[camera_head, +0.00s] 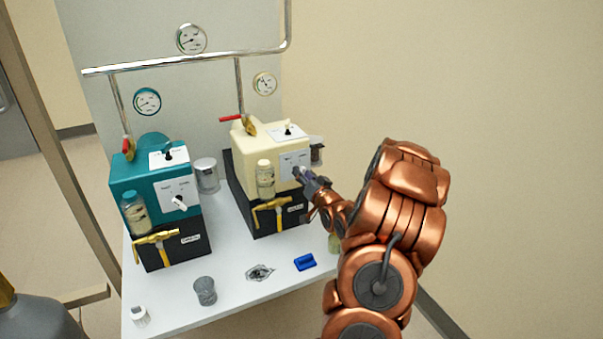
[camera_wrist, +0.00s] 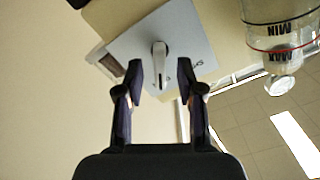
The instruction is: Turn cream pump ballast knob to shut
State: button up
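The cream pump (camera_head: 245,149) stands on the right of the white bench. A pale plate (camera_head: 289,160) on its front carries the knob, which my gripper (camera_head: 312,181) partly hides in the head view. In the wrist view the knob (camera_wrist: 159,54) is a light grey lever on the pale plate (camera_wrist: 183,33), its long axis running up and down the picture. My gripper (camera_wrist: 160,77) is open, with one dark finger on each side of the knob's lower end. The plate's lettering is mostly unreadable.
The teal pump (camera_head: 128,178) with its own white knob (camera_head: 179,203) stands to the left. A sight glass (camera_wrist: 277,40) is beside the plate. A brass tap (camera_head: 271,206), blue block (camera_head: 305,262) and grey cup (camera_head: 205,290) are lower down. Free wall lies right.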

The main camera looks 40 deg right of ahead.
jog(key=shift+x, duration=0.85)
grip_shut()
